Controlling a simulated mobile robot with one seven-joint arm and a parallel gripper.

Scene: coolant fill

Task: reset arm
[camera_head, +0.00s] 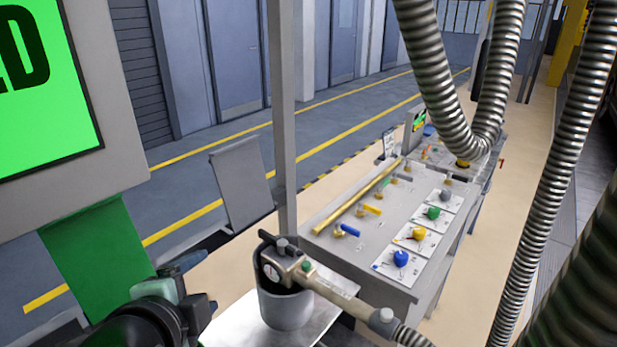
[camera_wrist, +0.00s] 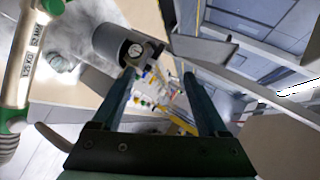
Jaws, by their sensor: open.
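My gripper (camera_head: 207,281) is at the lower left of the head view, left of the grey cup-shaped holder (camera_head: 285,308). Its two dark blue-grey fingers stand apart with nothing held between them; they also show in the wrist view (camera_wrist: 158,78). A metal filling nozzle (camera_head: 300,270) with a dark handle rests in the holder, and its hose runs off to the lower right. My gripper is apart from the nozzle and the holder. In the wrist view the grey holder (camera_wrist: 112,42) lies beyond the left finger.
A grey panel table (camera_head: 345,265) carries several coloured valve knobs and a brass pipe (camera_head: 357,198). A screen (camera_head: 45,75) with green display stands at the left. Ribbed metal hoses (camera_head: 435,65) hang at the right. A grey post (camera_head: 283,110) rises behind the holder. A white-and-green tool (camera_wrist: 22,70) is at the wrist view's left.

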